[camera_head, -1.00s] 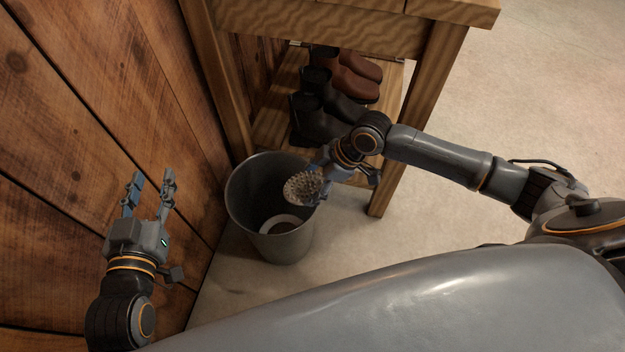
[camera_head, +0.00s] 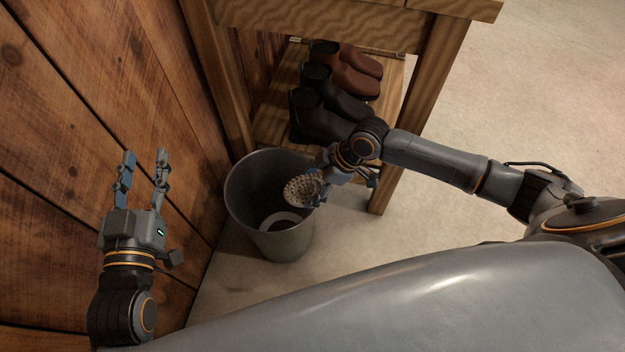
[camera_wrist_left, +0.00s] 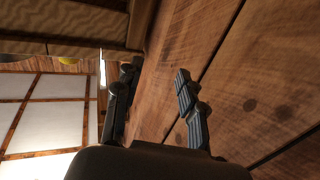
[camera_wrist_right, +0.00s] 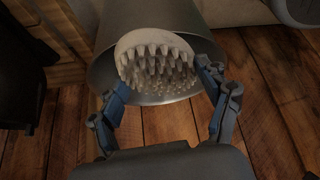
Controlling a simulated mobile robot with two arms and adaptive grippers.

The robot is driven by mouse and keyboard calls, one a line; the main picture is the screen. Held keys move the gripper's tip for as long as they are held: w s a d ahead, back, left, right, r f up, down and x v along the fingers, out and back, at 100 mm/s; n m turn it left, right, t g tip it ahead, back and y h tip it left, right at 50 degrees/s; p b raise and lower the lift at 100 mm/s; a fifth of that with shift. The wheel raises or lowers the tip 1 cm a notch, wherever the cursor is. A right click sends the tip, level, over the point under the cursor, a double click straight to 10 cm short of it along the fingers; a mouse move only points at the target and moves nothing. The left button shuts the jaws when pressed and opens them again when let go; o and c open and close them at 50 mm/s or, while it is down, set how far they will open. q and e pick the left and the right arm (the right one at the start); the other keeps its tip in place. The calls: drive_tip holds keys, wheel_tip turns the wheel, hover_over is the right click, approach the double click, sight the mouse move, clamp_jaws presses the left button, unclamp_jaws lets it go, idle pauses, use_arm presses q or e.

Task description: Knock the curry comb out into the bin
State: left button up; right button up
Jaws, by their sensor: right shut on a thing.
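The curry comb (camera_head: 302,190) is a pale oval with many blunt teeth, in the middle of the head view. My right gripper (camera_head: 322,182) is shut on it and holds it over the right side of the grey metal bin (camera_head: 238,205). In the right wrist view, the comb (camera_wrist_right: 157,62) sits between the fingertips, teeth showing, with the bin (camera_wrist_right: 185,20) behind it. My left gripper (camera_head: 145,160) is open and empty, left of the bin beside the wooden wall. In the left wrist view its fingers (camera_wrist_left: 158,72) are apart with nothing between them.
A pale ring-shaped thing with a brown middle (camera_head: 281,221) lies in the bin. A wooden table (camera_head: 420,110) stands behind, with black boots (camera_head: 325,115) and brown boots (camera_head: 350,72) on its low shelf. The plank wall (camera_head: 90,110) is close on the left. Floor at right is clear.

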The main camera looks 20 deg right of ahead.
drive_tip(key=shift+f, duration=0.7)
drive_tip(key=shift+r, duration=0.25)
drive_tip(key=shift+r+p, duration=0.65)
drive_tip(key=shift+p, duration=0.2)
drive_tip(key=shift+r+p, duration=0.5)
drive_tip(key=shift+p, duration=0.05)
wheel_tip(320, 180, up, 2)
drive_tip(key=shift+r+p, duration=0.1)
drive_tip(key=shift+p, duration=1.1)
use_arm(q)
drive_tip(key=s+a+f+g+y, duration=0.2)
drive_tip(key=s+a+f+g, duration=0.1)
drive_tip(key=s+f+g, duration=0.3)
drive_tip(key=s+a+f+g+y, duration=0.1)
drive_tip(key=s+a+f+g, duration=0.2)
drive_tip(key=s+f+g, duration=0.3)
wheel_tip(320, 180, down, 4)
drive_tip(key=shift+s+r+n+y, duration=0.2)
drive_tip(key=shift+s+n+y, duration=0.2)
drive_tip(key=shift+s, duration=0.35)
drive_tip(key=shift+w, duration=0.1)
